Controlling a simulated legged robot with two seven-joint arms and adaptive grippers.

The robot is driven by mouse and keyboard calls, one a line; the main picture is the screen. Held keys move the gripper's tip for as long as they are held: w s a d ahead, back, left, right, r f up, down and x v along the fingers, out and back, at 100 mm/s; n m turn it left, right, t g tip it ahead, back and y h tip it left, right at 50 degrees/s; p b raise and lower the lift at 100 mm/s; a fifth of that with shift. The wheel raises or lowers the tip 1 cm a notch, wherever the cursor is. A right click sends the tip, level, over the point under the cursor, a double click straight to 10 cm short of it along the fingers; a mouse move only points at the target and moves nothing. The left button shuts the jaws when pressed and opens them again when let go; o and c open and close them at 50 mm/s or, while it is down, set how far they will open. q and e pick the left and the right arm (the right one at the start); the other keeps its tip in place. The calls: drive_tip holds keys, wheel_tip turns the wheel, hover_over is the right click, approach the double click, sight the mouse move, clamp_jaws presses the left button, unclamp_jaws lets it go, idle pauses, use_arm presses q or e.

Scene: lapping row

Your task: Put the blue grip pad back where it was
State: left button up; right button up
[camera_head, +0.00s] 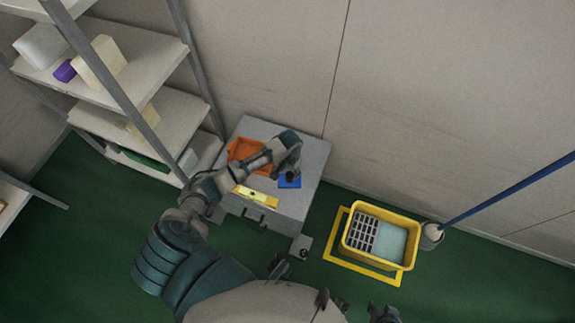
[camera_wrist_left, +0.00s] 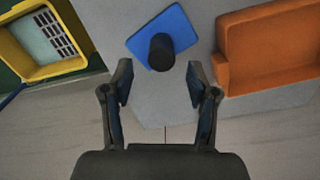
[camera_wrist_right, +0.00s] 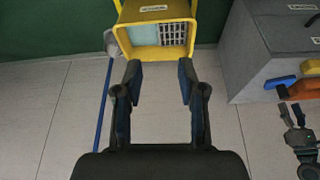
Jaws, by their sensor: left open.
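The blue grip pad (camera_head: 287,182) lies on top of a grey cabinet (camera_head: 312,160), right of an orange tray (camera_head: 240,149). In the left wrist view the pad (camera_wrist_left: 178,25) is a flat blue plate with a black upright cylindrical knob (camera_wrist_left: 161,52). My left gripper (camera_head: 290,160) is over the cabinet top by the pad and partly hides it. In its wrist view my left gripper (camera_wrist_left: 158,84) is open, with the knob beyond its fingertips and nothing between the fingers. My right gripper (camera_wrist_right: 160,80) is open and empty, away from the cabinet.
A yellow level-like bar (camera_head: 255,197) lies at the cabinet's front edge. A yellow bin (camera_head: 411,250) with a grating stands on the floor inside a yellow marked outline (camera_head: 352,273). A blue-handled mop (camera_head: 500,193) leans beside it. Shelving (camera_head: 150,50) stands left.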

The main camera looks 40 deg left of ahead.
sight(291, 176)
use_arm(q)
drive_tip(key=r, duration=0.3)
drive_tip(key=shift+d+p, duration=0.3)
drive_tip(key=shift+p, duration=0.05)
drive_tip(key=shift+r, duration=0.6)
drive_tip(key=shift+d+r, duration=0.1)
drive_tip(key=shift+r, duration=0.15)
drive_tip(key=s+d+f+m+t+h, duration=0.1)
drive_tip(key=s+d+f, duration=0.1)
drive_tip(key=s+d, duration=0.45)
drive_tip(key=s+d+f+m, duration=0.1)
drive_tip(key=s+d+f, duration=0.25)
drive_tip(key=s, duration=0.55)
drive_tip(key=s+a+r+t, duration=0.1)
drive_tip(key=s+r, duration=0.4)
drive_tip(key=s, duration=0.7)
drive_tip(key=shift+s+a+n+y, duration=0.15)
drive_tip(key=shift+s+n+y, duration=0.15)
drive_tip(key=shift+y, duration=0.1)
use_arm(e)
drive_tip(key=s+f+g, duration=0.1)
drive_tip(key=s+d+f+g, duration=0.1)
drive_tip(key=shift+s+d+f, duration=0.1)
drive_tip(key=shift+s+f, duration=0.15)
drive_tip(key=shift+s, duration=0.1)
